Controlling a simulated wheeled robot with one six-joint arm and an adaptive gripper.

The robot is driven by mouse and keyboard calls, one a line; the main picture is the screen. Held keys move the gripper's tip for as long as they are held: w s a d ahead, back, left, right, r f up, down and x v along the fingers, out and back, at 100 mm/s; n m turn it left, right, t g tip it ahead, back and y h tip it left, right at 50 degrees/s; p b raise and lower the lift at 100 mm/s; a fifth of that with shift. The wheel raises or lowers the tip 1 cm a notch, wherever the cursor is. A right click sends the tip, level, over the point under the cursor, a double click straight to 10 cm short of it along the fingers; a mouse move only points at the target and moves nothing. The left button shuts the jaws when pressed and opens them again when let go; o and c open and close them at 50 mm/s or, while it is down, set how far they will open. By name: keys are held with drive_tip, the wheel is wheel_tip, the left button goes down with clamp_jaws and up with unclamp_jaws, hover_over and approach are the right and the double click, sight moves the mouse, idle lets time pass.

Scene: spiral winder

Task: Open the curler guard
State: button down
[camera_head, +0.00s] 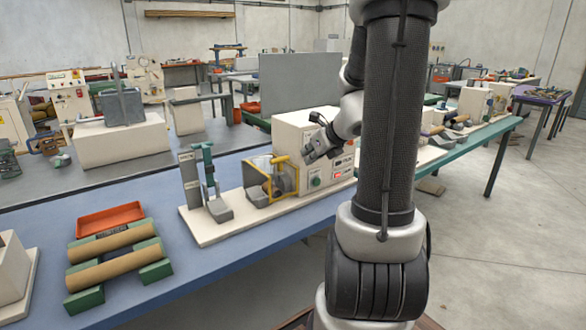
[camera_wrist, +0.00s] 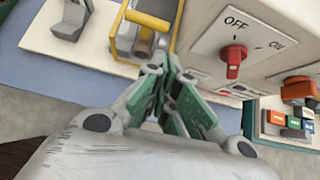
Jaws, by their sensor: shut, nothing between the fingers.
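The curler guard (camera_head: 257,181) is a clear box with a yellow frame on the front of the cream winder machine (camera_head: 292,136). It sits closed over the curler parts, as far as I can tell. In the wrist view its yellow bar (camera_wrist: 150,20) shows at the top, just beyond my fingers. My gripper (camera_head: 309,158) is in front of the machine, to the right of the guard. In the wrist view my gripper (camera_wrist: 170,68) is shut and empty, with green pads together. I cannot tell whether the fingertips touch the guard.
A red rotary switch (camera_wrist: 233,60) marked OFF and ON is on the machine face right of my gripper. A grey stand (camera_head: 206,180) is left of the guard. An orange tray (camera_head: 110,219) and green rack with brown rolls (camera_head: 117,257) are on the blue table.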

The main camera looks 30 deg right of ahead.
sight(290, 169)
drive_tip(key=x, duration=1)
